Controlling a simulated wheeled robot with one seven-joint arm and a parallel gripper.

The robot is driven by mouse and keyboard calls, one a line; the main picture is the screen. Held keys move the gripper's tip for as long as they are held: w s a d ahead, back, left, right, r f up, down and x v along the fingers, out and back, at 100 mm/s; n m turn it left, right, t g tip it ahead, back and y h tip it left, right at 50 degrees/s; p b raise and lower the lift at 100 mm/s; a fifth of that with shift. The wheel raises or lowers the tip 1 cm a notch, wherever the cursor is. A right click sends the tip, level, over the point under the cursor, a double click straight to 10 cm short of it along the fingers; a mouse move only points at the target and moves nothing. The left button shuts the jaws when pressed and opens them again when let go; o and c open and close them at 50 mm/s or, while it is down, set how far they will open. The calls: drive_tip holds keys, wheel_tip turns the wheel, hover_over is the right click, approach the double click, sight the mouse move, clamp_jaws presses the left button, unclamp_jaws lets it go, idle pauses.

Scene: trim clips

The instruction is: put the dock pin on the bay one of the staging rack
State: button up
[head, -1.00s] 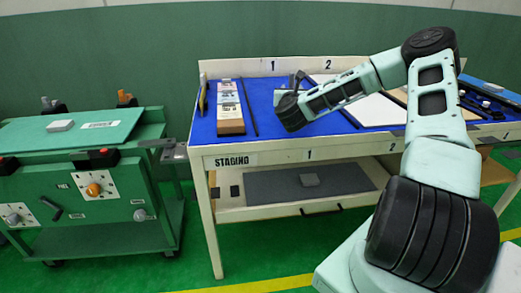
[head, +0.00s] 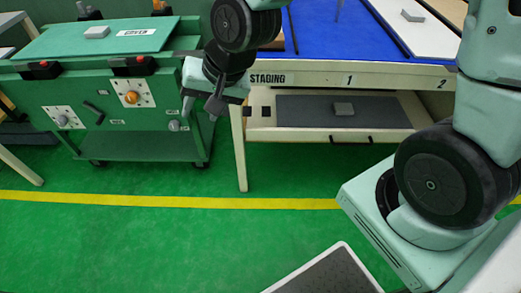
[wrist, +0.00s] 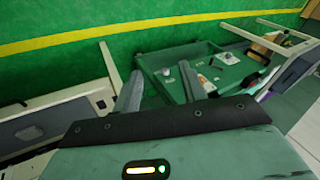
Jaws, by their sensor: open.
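The staging rack (head: 310,65) is a cream table marked STAGING with a blue top. Its bay one, above the label 1 (head: 349,79), is blue surface between two dark dividers. My gripper (head: 201,106) is open and empty, pointing down in front of the rack's left corner, apart from that item. Its spread fingers (wrist: 160,88) also show in the wrist view with nothing between them.
A green bench (head: 125,120) with knobs and a small grey block (head: 97,32) stands left of the rack. A lower shelf (head: 300,134) holds a dark mat with a grey block (head: 343,109). Bay two has a white board (head: 425,37) with another grey block. The green floor in front is clear.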

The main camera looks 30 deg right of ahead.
drive_tip(key=s+d+r+n+g+h, duration=0.1)
drive_tip(key=s+n+g, duration=0.1)
drive_tip(key=s+n, duration=0.3)
drive_tip(key=s+d+r+n+g+h, duration=0.1)
drive_tip(key=s+n, duration=0.5)
drive_tip(key=s, duration=0.7)
drive_tip(key=shift+s+d+r+g+h, duration=0.3)
drive_tip(key=shift+r+g+h, duration=0.3)
drive_tip(key=shift+r+h, duration=0.1)
wheel_tip(320, 180, up, 16)
drive_tip(key=p, duration=1.6)
drive_tip(key=shift+r, duration=0.2)
